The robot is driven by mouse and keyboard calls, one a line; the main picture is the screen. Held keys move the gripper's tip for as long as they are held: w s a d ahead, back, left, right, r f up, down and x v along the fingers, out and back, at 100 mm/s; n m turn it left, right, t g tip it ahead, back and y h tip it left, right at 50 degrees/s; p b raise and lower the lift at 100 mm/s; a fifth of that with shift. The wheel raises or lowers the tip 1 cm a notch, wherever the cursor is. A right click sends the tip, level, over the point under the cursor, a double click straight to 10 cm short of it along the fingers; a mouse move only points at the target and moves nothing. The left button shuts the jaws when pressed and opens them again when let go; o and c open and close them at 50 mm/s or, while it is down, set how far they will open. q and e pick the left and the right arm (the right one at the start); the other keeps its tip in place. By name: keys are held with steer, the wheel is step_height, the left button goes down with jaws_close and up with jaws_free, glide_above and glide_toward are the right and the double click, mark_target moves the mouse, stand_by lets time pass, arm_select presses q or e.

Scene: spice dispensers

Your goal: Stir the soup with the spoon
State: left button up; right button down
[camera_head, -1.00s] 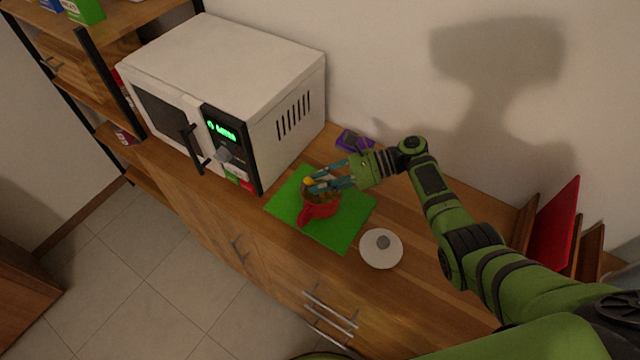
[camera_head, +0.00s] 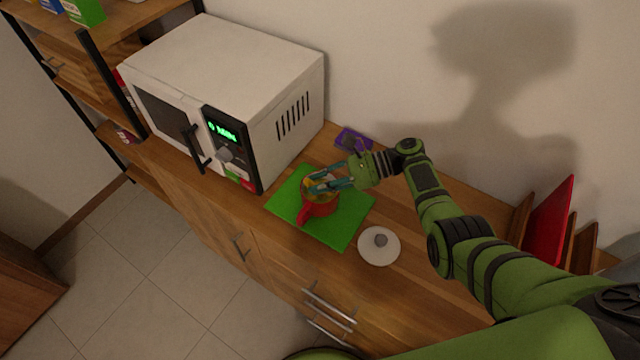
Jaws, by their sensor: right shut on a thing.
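A red pot (camera_head: 317,209) with a handle towards the front stands on a green mat (camera_head: 346,228) on the wooden counter. Yellowish-brown soup (camera_head: 318,182) shows inside it. My right gripper (camera_head: 318,186) is over the pot's opening, with its fingers pointing left. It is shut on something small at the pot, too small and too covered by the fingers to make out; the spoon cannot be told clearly. My left gripper is not in view.
A white lid (camera_head: 379,247) with a grey knob lies right of the mat. A white microwave (camera_head: 225,100) stands to the left, close to the mat. A purple packet (camera_head: 352,139) lies behind. Red and brown boards (camera_head: 550,225) stand at the right.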

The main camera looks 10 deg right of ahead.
mark_target(311, 182)
steer(key=shift+a+r, duration=0.1)
steer(key=shift+a, duration=0.15)
steer(key=shift+s, duration=0.15)
steer(key=r+p, duration=0.3)
steer(key=shift+s+a, duration=0.3)
steer(key=shift+a, duration=0.1)
steer(key=r, duration=0.1)
steer(key=s+a+r, duration=0.1)
steer(key=r, duration=0.2)
steer(key=shift+s+a, duration=0.25)
steer(key=shift+s, duration=0.1)
steer(key=shift+r, duration=0.1)
steer(key=shift+r, duration=2.4)
